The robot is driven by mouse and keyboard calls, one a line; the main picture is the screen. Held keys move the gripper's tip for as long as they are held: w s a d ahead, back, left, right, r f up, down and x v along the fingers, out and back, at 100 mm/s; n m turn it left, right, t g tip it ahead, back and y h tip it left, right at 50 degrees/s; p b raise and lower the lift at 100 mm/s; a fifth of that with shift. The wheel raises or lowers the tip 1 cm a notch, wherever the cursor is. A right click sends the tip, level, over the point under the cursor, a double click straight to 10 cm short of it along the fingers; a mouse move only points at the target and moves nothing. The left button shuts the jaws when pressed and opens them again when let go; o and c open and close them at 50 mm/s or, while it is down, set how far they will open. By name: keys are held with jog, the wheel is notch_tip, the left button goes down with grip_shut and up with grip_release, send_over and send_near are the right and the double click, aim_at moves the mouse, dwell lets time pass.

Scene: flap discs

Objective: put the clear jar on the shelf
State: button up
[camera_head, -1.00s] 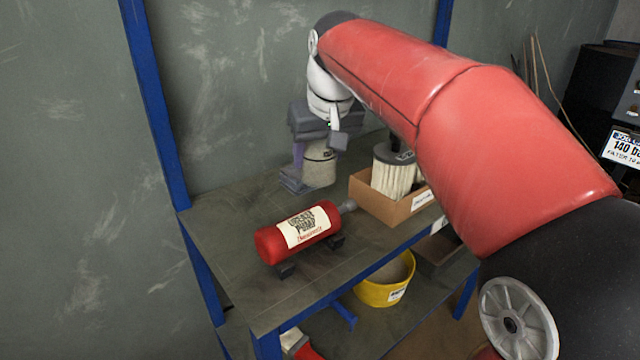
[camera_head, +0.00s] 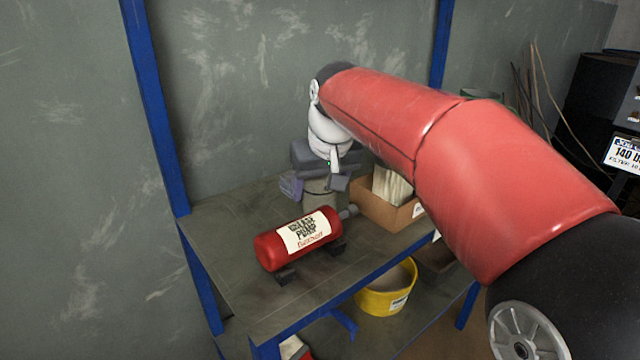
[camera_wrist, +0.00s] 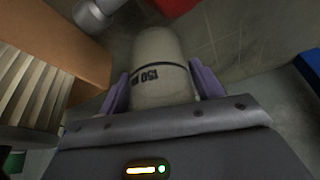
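The clear jar (camera_head: 321,195) is a see-through, grey-beige cylinder with a dark band and a "150" mark, which shows in the wrist view (camera_wrist: 160,72). My gripper (camera_head: 318,183) is over the jar from above. In the wrist view its purple fingers (camera_wrist: 162,92) lie against both sides of the jar, shut on it. The jar's lower end is hidden behind the red pump in the head view, so I cannot tell whether it touches the shelf top. The shelf (camera_head: 215,245) is a worn grey board on a blue frame.
A red grease pump (camera_head: 300,240) lies close in front of the jar. A cardboard box (camera_head: 372,208) holding a pleated filter (camera_head: 390,188) stands right of it. A yellow tub (camera_head: 388,290) sits on the level below. The shelf's left part is bare.

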jog(key=shift+r, duration=0.5)
jog(key=p+v, duration=0.1)
jog(key=v, duration=1)
jog(key=shift+p, duration=0.4)
